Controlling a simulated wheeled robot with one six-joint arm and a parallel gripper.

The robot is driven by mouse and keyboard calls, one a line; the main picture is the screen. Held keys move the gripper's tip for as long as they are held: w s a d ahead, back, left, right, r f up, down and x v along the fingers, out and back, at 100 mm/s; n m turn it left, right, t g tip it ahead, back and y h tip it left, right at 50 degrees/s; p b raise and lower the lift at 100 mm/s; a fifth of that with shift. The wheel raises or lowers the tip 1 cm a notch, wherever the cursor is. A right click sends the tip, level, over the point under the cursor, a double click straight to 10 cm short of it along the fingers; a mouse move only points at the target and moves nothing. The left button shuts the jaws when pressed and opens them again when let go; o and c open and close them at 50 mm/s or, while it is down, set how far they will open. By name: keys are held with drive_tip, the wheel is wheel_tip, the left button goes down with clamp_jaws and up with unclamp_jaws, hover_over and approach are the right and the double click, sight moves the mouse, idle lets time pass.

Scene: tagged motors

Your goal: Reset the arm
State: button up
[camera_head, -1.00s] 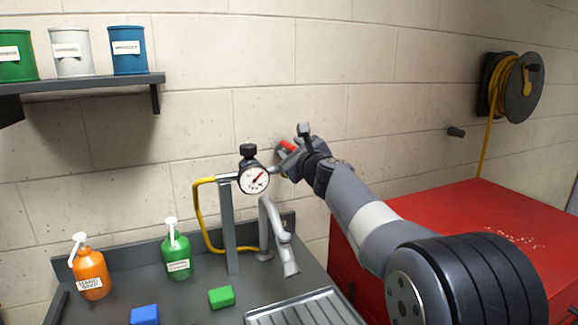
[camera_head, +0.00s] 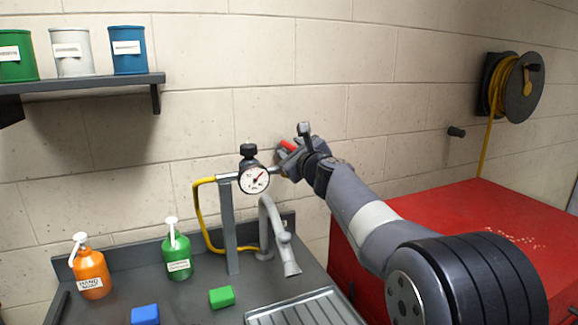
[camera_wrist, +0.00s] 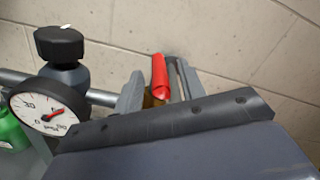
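My gripper (camera_wrist: 158,85) is at the pipe beside the pressure gauge, in front of the wall. Its two fingers stand apart, on either side of a red lever (camera_wrist: 160,83). The lever is close to the right finger, and a gap shows on its left in the wrist view. In the head view the lever's red end (camera_head: 288,145) shows at my gripper (camera_head: 286,154). My arm reaches up from the lower right. The lever's base is mostly hidden by the gripper.
The gauge (camera_head: 254,180) with its black knob (camera_head: 248,150) is close left of my gripper, on a post above the sink counter (camera_head: 205,290). A faucet (camera_head: 275,230) stands below. A red cabinet (camera_head: 480,230) lies below my arm. The wall is close behind.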

drive_tip(key=b+v, duration=0.2)
drive_tip(key=v, duration=0.7)
drive_tip(key=p+x, duration=0.3)
drive_tip(key=x, duration=0.8)
drive_tip(key=shift+r, duration=0.1)
drive_tip(key=shift+w+p, duration=0.15)
drive_tip(key=shift+p, duration=0.4)
drive_tip(key=shift+d+r+n+g+y+p, duration=0.1)
drive_tip(key=shift+n+g+y+p, duration=0.3)
drive_tip(key=shift+n+y+p, duration=0.3)
drive_tip(key=n+g+y+p, duration=0.2)
drive_tip(key=n+y+p, duration=0.1)
drive_tip(key=y+p, duration=0.1)
drive_tip(key=shift+g, duration=0.3)
drive_tip(key=shift+n+g+y+p, duration=0.7)
drive_tip(key=shift+g+y+p, duration=0.1)
drive_tip(key=shift+p, duration=0.2)
drive_tip(key=shift+f, duration=0.25)
